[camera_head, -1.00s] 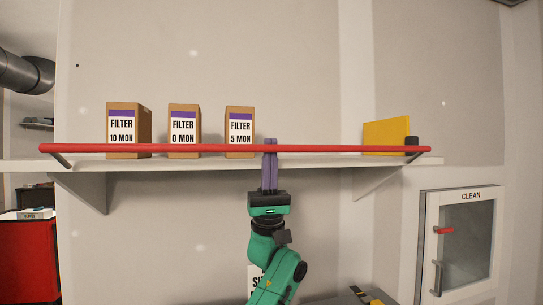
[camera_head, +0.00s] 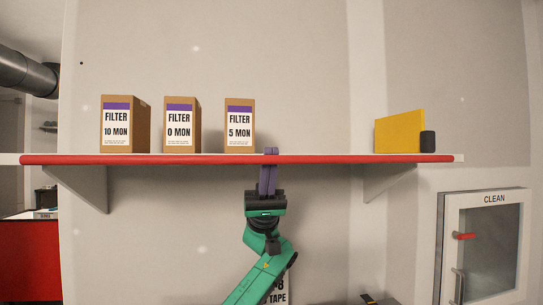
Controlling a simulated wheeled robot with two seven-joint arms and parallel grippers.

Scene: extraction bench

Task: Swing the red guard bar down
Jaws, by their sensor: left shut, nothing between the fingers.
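The red guard bar (camera_head: 180,160) runs along the front edge of the white shelf (camera_head: 457,157), level with the shelf board and below the bottoms of the boxes. My left gripper (camera_head: 269,170) is upright in front of the shelf, its purple fingers shut with nothing between them. The fingers overlap the bar in the picture, with the tips just above its top edge. I cannot tell whether they touch it. My right gripper is not in view.
Three filter boxes stand on the shelf: 10 MON (camera_head: 124,125), 0 MON (camera_head: 181,125) and 5 MON (camera_head: 239,125). A yellow block (camera_head: 399,132) with a dark piece (camera_head: 428,144) stands at the right. A CLEAN cabinet (camera_head: 490,240) is at the lower right.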

